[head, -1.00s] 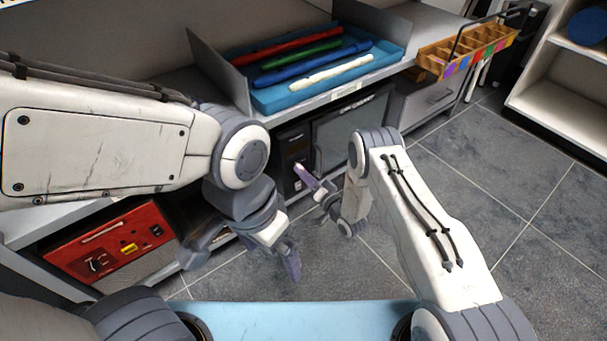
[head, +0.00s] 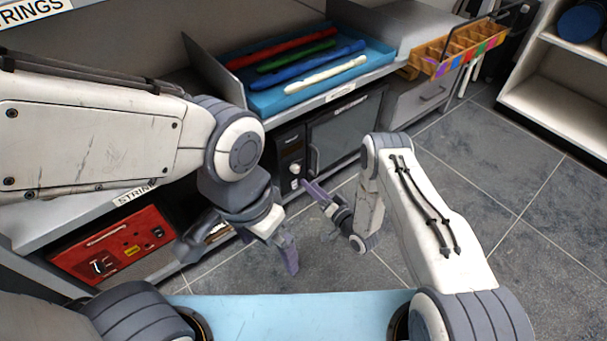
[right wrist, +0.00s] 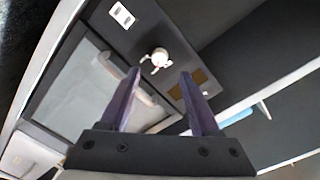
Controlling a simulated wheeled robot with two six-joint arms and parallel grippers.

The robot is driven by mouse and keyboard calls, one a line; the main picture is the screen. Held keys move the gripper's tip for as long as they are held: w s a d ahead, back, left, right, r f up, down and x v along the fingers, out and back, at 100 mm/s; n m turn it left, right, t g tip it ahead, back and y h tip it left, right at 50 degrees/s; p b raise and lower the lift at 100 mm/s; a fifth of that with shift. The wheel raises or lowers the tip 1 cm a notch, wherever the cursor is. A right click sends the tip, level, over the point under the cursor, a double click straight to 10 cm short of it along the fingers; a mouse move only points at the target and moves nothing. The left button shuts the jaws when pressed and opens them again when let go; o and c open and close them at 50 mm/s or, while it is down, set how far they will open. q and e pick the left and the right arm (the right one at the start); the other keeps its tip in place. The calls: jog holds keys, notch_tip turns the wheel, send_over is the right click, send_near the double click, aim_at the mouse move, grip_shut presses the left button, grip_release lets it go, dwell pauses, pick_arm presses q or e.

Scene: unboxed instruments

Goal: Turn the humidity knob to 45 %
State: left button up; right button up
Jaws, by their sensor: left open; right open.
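The humidity knob (head: 295,169) is a small white knob on the dark control panel (head: 291,150) left of a glass-doored cabinet. In the right wrist view the knob (right wrist: 158,57) looks white with short prongs and lies beyond and between the two fingertips. Its setting is too small to read. My right gripper (head: 316,195) is open and empty, just in front of and below the knob; its purple fingers (right wrist: 160,76) show apart with nothing between them. My left gripper (head: 240,258) is open and empty, hanging to the left, away from the panel.
The cabinet's glass door (head: 345,130) with its handle is right of the panel. Above is a shelf with a blue tray (head: 285,98) of coloured flutes. A wooden divided caddy (head: 440,62) stands further right. A red box (head: 115,245) sits low left. The tiled floor (head: 490,190) is open at right.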

jog(key=p+v, duration=0.1)
jog(key=v, duration=0.2)
jog(key=shift+s+d, duration=0.15)
jog(key=shift+s, duration=0.1)
jog(key=w+a+r+n+g+h+p, duration=0.2)
jog(key=w+a+r+n+g+h, duration=0.25)
jog(key=r, duration=0.65)
jog(key=s+a+r+n+g+h+p, duration=0.1)
jog(key=s+a+r+n+g+h, duration=0.2)
jog(key=r, duration=0.8)
jog(key=s+d+r+n+g+h+p, duration=0.15)
jog(key=s+r, duration=0.35)
jog(key=s, duration=0.6)
jog(key=s+d+r+g+y, duration=0.1)
jog(key=s+d+r+g, duration=0.3)
jog(key=s, duration=0.7)
jog(key=s+r+n+g+h+p, duration=0.1)
jog(key=s+r, duration=0.5)
jog(key=s, duration=0.5)
notch_tip(320, 180, up, 38)
jog(key=p, duration=3.8)
jog(key=shift+w, duration=0.5)
